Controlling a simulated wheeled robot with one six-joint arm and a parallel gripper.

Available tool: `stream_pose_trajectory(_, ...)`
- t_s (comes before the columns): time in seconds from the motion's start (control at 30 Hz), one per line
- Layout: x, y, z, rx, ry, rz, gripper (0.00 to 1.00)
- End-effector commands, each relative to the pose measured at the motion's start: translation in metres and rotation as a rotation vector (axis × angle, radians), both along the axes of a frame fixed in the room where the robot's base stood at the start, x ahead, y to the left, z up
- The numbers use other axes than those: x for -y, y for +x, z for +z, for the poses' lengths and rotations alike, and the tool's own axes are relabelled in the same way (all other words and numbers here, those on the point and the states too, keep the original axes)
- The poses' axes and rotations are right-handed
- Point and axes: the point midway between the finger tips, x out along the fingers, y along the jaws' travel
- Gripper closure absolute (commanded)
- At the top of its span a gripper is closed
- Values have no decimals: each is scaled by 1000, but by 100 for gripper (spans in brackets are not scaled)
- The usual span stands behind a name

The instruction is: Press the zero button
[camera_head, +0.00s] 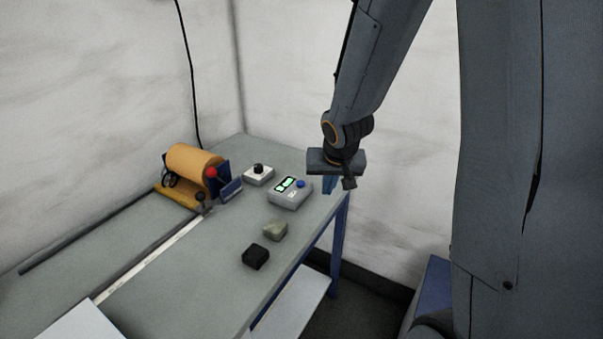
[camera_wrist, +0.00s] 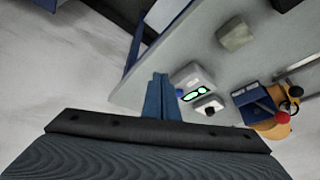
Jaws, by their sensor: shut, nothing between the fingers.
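A grey box with a lit green display (camera_head: 291,199) stands near the right edge of the table, with a blue round button (camera_head: 300,184) on its top. In the wrist view the grey box (camera_wrist: 187,75) shows just right of my fingers, with the blue button (camera_wrist: 179,92) at its edge. My gripper (camera_head: 329,187) is shut and empty, its blue fingers pointing down to the right of the box. The fingers also show shut together in the wrist view (camera_wrist: 158,82). They look apart from the button; the exact height gap cannot be told.
A white box with a black knob (camera_head: 259,174) stands left of the display box. An orange roll device with a red knob (camera_head: 195,167) is farther left. A grey-green block (camera_head: 275,230) and a black block (camera_head: 256,257) lie in front on the grey table (camera_head: 190,275).

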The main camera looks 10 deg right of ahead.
Motion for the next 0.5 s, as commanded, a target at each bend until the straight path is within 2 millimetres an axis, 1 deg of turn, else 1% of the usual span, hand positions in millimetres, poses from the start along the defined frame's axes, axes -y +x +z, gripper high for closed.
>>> stream_pose_trajectory(0.03, 2, 18, 13, 44, 27, -18, 100)
stream_pose_trajectory(0.1, 0, 46, 23, 112, 77, -39, 100)
stream_pose_trajectory(0.2, -6, 79, 35, 188, 167, -61, 100)
stream_pose_trajectory(0.3, -15, 103, 43, 239, 260, -71, 100)
stream_pose_trajectory(0.4, -23, 118, 48, 267, 339, -77, 100)
stream_pose_trajectory(0.5, -29, 126, 51, 278, 393, -78, 100)
